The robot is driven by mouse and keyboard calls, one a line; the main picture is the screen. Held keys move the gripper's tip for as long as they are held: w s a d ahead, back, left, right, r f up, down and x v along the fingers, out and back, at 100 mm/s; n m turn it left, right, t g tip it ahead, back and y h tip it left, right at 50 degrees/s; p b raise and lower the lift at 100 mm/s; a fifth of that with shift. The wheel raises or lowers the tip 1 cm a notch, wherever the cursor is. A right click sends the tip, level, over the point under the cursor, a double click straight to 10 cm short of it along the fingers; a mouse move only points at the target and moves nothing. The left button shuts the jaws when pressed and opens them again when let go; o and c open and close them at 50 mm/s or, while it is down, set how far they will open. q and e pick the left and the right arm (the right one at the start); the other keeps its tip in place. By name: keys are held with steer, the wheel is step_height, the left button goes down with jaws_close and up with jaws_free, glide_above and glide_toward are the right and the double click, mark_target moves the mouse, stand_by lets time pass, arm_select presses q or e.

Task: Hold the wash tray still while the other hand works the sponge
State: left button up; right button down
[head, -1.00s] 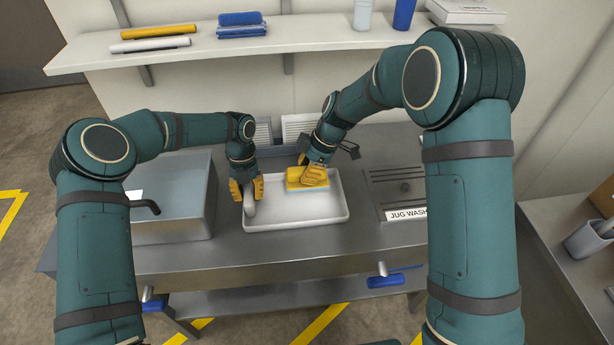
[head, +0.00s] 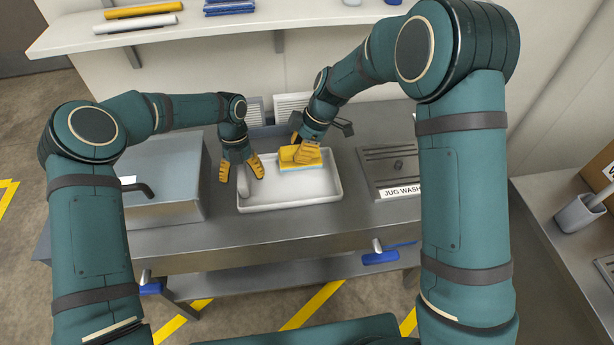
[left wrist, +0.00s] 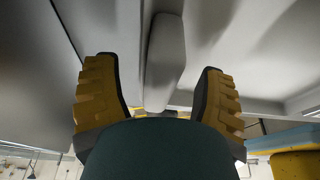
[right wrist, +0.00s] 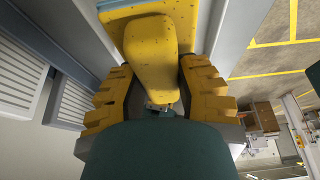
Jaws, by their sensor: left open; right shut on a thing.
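The white wash tray (head: 290,204) lies on the steel counter. A grey upright grip (head: 243,184) stands at its left end. My left gripper (head: 241,173) is open above that end, fingers spread on either side of the grip. In the left wrist view the grip (left wrist: 166,55) shows between the fingers, with a gap on both sides. The yellow sponge (head: 315,159), with a blue underside, is at the back of the tray. My right gripper (head: 298,153) is shut on its raised yellow handle, which shows in the right wrist view (right wrist: 151,60). The sponge's underside contact is hidden.
A shelf (head: 230,25) with rolls runs above. The counter in front of the tray is clear.

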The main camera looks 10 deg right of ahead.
arm_select(q)
steer(key=shift+r, duration=0.1)
steer(key=shift+r+p, duration=2.45)
steer(key=shift+r, duration=1.5)
arm_select(e)
steer(key=shift+r, duration=2.45)
